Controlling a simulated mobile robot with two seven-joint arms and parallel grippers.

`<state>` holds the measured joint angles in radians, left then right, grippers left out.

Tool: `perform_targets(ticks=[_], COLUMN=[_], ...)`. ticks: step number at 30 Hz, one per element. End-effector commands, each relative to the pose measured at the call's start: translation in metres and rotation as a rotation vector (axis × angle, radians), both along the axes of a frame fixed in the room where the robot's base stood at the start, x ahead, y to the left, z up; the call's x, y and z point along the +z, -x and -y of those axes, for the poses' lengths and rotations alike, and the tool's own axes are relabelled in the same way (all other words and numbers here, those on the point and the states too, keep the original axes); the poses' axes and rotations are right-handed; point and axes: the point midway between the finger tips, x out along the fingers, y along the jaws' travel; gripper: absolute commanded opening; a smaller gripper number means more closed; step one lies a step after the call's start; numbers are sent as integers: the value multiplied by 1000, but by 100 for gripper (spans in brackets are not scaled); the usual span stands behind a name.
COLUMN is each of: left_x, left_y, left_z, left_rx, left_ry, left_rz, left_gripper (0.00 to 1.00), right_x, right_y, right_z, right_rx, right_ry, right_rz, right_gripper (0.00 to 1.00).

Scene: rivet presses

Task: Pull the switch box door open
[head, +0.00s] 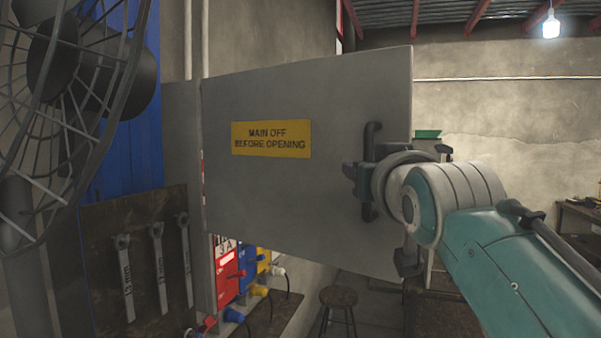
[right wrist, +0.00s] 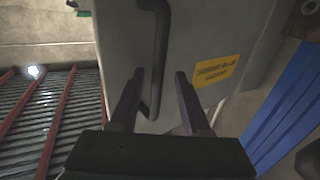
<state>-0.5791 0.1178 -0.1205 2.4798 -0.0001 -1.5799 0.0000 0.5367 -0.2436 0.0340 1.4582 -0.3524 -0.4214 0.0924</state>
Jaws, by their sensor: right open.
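The grey switch box door (head: 320,90) stands swung out from the wall, hinged on its left side, with a yellow sign (head: 271,138) reading "MAIN OFF BEFORE OPENING". Its dark bar handle (head: 371,135) is upright near the free right edge. My right gripper (head: 357,174) is at the handle in the head view. In the right wrist view, the handle (right wrist: 160,45) passes between the two spread fingers of my right gripper (right wrist: 158,78), which is open and not clamped on it. My left gripper is not in view.
A large caged fan (head: 60,90) stands at the left. Below it is a board with several wrenches (head: 157,265). Red, blue and yellow sockets (head: 240,270) with plugs sit below the door. A round stool (head: 339,298) stands on the floor beneath.

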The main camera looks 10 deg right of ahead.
Motion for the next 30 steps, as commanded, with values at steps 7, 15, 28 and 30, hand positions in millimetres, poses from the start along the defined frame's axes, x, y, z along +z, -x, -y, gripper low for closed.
perform_targets(ticks=[7,15,28,30], left_x=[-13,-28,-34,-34], left_y=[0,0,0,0], left_z=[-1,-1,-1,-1], left_rx=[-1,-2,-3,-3], left_ry=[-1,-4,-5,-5], left_rz=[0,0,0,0], left_gripper=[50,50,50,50], right_x=[-4,-4,0,0], right_y=[31,73,96,96], right_z=[-2,-4,-5,-5], right_rx=[1,1,2,2], right_ry=[-2,-2,0,-1], right_rz=[2,0,-1,-1], right_gripper=[47,47,47,47])
